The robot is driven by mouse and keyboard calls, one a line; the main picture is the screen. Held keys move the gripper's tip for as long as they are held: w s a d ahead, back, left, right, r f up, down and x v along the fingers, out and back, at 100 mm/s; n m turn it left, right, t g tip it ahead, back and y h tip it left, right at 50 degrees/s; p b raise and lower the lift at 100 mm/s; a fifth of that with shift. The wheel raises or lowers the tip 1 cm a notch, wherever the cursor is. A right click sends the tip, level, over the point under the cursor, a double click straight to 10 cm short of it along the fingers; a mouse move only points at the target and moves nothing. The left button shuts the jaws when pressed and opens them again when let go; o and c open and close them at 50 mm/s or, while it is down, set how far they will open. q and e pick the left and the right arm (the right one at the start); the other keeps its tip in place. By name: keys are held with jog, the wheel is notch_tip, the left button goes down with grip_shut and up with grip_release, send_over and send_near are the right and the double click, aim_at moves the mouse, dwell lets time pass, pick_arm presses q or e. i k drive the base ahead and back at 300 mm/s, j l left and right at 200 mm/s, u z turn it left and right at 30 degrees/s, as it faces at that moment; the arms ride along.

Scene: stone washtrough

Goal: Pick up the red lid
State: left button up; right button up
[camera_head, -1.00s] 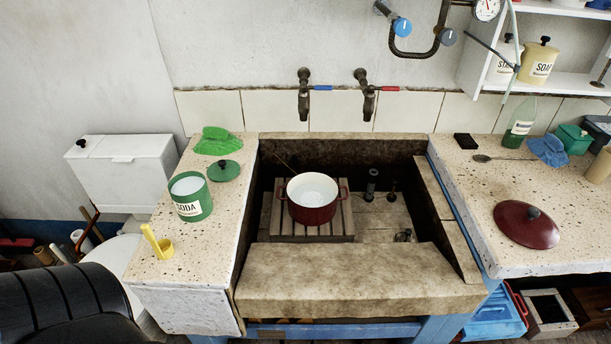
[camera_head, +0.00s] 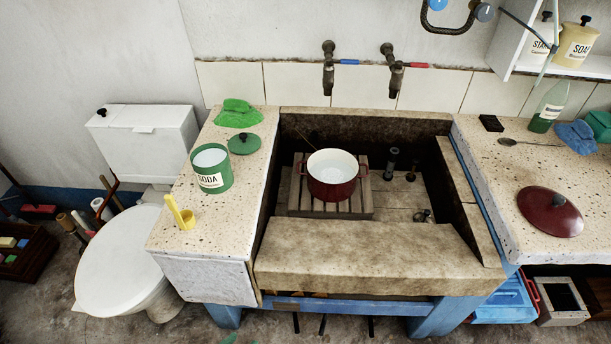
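The red lid (camera_head: 549,212) is dark red and round with a dark knob. It lies flat on the speckled right counter (camera_head: 500,178), near its front edge. A matching red pot (camera_head: 332,176) with a white inside stands open on a wooden slatted rack (camera_head: 296,196) in the stone trough. Neither of my grippers shows in the head view.
A green SODA tin (camera_head: 211,170), its green lid (camera_head: 245,144), a green cloth (camera_head: 238,113) and a yellow scoop (camera_head: 181,215) are on the left counter. A spoon (camera_head: 535,143), blue cloth (camera_head: 576,136) and green bottle (camera_head: 548,106) lie or stand behind the red lid.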

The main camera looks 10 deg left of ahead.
aim_at(550, 211)
jog(key=l+u, duration=0.1)
jog(key=u, duration=0.15)
jog(key=l+u, duration=0.15)
jog(key=u, duration=0.15)
jog(key=l+u, duration=0.2)
jog(key=l, duration=0.25)
jog(key=k+l+u, duration=0.2)
jog(key=l, duration=0.2)
jog(key=k+l+u, duration=0.1)
jog(key=l, duration=0.35)
jog(key=k+l, duration=0.1)
jog(key=l, duration=0.4)
jog(key=i+u, duration=0.05)
